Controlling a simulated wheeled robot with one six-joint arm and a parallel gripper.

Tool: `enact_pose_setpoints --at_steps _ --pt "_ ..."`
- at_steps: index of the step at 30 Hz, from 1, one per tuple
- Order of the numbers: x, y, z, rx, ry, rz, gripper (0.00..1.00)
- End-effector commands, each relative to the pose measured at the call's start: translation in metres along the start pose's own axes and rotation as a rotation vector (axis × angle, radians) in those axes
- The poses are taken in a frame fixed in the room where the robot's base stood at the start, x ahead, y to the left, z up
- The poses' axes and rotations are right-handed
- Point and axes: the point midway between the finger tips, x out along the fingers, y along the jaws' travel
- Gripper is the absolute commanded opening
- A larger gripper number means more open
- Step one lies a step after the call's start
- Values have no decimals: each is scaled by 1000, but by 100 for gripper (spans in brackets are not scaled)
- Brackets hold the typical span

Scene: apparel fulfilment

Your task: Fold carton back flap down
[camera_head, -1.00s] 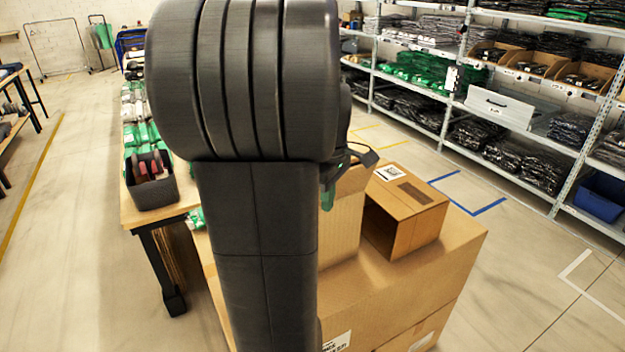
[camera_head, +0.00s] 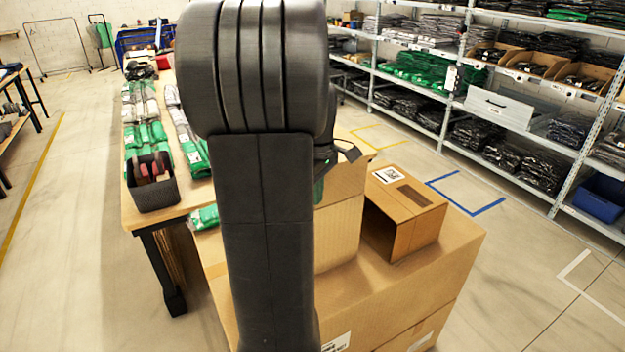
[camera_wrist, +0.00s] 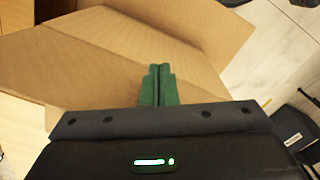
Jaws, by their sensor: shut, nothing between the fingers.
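The carton (camera_head: 340,232) stands on larger stacked boxes, mostly hidden behind my arm in the head view. In the wrist view, broad cardboard panels of the carton (camera_wrist: 70,55) spread out beyond and to the left of my fingers, with folded edges between them. I cannot tell which panel is the back flap. My gripper (camera_wrist: 158,72) has its green fingers together, with nothing between them. The fingers overlap the cardboard in the picture; whether they touch it is unclear. In the head view the gripper is largely hidden behind my arm.
A smaller brown box (camera_head: 405,212) with a label sits right beside the carton on the large box (camera_head: 350,300). A table (camera_head: 140,210) with green bagged garments and a dark bin (camera_head: 153,190) stands left. Shelving (camera_head: 460,70) lines the right, with open floor before it.

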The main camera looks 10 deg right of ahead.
Motion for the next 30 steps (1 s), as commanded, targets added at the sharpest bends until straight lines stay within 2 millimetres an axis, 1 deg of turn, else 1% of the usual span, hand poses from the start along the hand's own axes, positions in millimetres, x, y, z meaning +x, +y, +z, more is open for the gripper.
enact_pose_setpoints --at_steps 1,3,6,17,20,25,30 --pt "-2 4 -8 -1 -1 -1 0" --pt "-1 9 -16 -2 -1 -1 0" --pt "0 13 -23 -1 0 -1 0" --pt "1 15 -27 0 0 0 0" --pt "1 21 -36 -1 -1 -1 0" --pt "1 34 -59 -2 -1 -1 0" --pt "3 41 -72 0 0 0 0"
